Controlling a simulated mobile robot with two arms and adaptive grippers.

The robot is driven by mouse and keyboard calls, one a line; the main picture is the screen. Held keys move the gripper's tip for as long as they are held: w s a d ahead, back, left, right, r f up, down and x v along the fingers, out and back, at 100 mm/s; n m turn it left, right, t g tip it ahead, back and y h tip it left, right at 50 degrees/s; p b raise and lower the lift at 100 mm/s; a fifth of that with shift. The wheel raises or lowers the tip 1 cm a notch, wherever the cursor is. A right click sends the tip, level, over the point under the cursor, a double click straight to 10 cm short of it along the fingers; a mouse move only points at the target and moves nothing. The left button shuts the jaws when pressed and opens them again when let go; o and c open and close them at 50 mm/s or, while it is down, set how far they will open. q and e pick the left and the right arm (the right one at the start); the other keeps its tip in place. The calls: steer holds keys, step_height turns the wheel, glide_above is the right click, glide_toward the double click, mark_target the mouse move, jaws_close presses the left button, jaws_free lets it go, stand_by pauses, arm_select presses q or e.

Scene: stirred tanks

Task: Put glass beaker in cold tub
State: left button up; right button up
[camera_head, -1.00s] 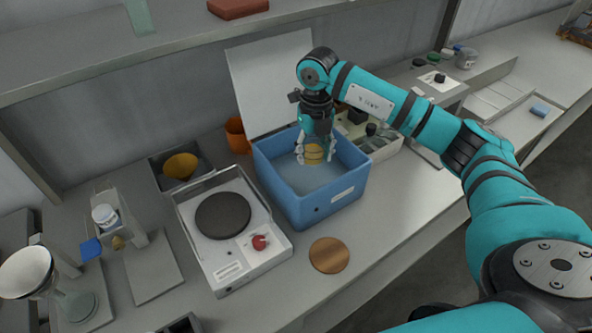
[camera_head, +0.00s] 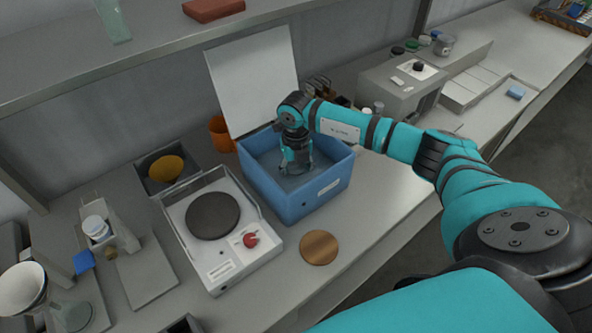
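The cold tub is the blue open box (camera_head: 318,197) on the bench, with its white lid (camera_head: 253,80) raised behind it. My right arm reaches in from the right, and my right gripper (camera_head: 296,166) points down inside the tub, low between its walls. The glass beaker, with yellow contents a moment ago between the fingers, cannot be made out now; the gripper and the tub hide that spot. I cannot tell whether the fingers are shut on it. My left gripper is not in view.
A hot plate with a dark disc (camera_head: 212,215) and red knob stands left of the tub. A copper-coloured disc (camera_head: 319,248) lies in front. An orange pot (camera_head: 221,133) stands behind left. A grey box (camera_head: 402,88) is behind right. Bench right of the tub is fairly clear.

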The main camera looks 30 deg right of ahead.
steer(key=shift+f, duration=0.1)
steer(key=o, duration=1.3)
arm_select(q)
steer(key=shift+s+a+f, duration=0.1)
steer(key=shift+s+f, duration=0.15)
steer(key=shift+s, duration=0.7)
arm_select(e)
steer(key=shift+r, duration=0.65)
arm_select(q)
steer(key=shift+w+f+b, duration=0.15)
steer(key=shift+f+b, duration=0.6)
steer(key=shift+b, duration=0.1)
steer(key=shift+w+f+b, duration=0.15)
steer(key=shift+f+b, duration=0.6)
steer(key=shift+b, duration=0.05)
arm_select(e)
steer(key=shift+r, duration=5.55)
